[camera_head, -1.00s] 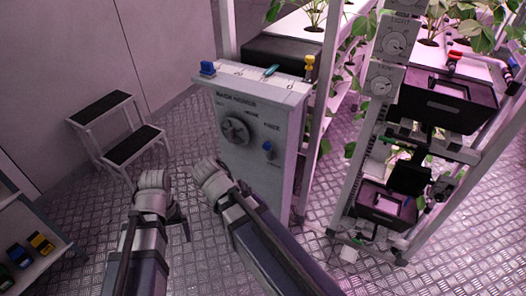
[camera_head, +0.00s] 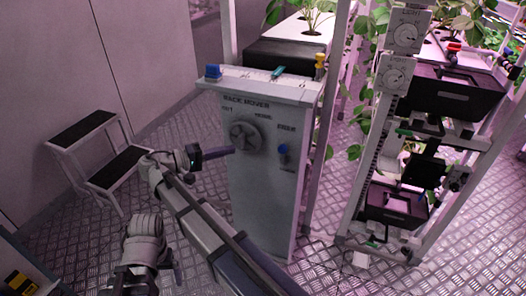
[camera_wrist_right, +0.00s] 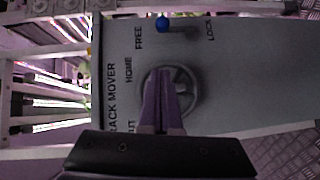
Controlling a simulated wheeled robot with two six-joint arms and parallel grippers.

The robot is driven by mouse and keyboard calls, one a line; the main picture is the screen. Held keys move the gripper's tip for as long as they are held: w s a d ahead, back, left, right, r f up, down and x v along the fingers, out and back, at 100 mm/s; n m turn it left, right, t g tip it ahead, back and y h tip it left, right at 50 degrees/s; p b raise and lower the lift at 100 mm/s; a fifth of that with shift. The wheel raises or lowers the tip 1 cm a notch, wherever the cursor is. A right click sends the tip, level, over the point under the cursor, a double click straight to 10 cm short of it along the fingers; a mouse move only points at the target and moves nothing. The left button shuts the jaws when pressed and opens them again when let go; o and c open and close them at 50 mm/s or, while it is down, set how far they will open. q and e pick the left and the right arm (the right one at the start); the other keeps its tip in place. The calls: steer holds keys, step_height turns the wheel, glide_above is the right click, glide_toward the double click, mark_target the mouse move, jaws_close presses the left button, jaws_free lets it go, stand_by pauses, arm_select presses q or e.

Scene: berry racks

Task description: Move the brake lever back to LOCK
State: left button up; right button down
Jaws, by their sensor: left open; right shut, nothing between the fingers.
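The brake lever has a blue ball knob (camera_head: 283,149) on the right of the grey rack mover panel (camera_head: 262,195). In the right wrist view the picture is turned sideways. There the blue knob (camera_wrist_right: 162,23) lies towards the FREE label, and its arm runs towards LOCK. My right gripper (camera_head: 232,151) is shut and empty, in front of the panel and left of the lever. In its wrist view the fingers (camera_wrist_right: 162,100) overlap the round dial (camera_wrist_right: 180,95), apart from the lever. My left gripper (camera_head: 176,264) is open and low at the lower left, partly hidden.
The dial (camera_head: 246,136) sits left of the lever. A step stool (camera_head: 85,130) stands left. Plant racks with a black bin (camera_head: 450,95) stand right.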

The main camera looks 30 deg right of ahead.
steer(key=d, duration=0.6)
steer(key=d+f+b, duration=0.1)
steer(key=d, duration=0.3)
steer(key=shift+s, duration=0.15)
steer(key=shift+s+d+f+b, duration=0.2)
steer(key=shift+s+d, duration=0.5)
steer(key=shift+s+d+f+b, duration=0.15)
steer(key=shift+s+d, duration=0.5)
steer(key=shift+d, duration=0.05)
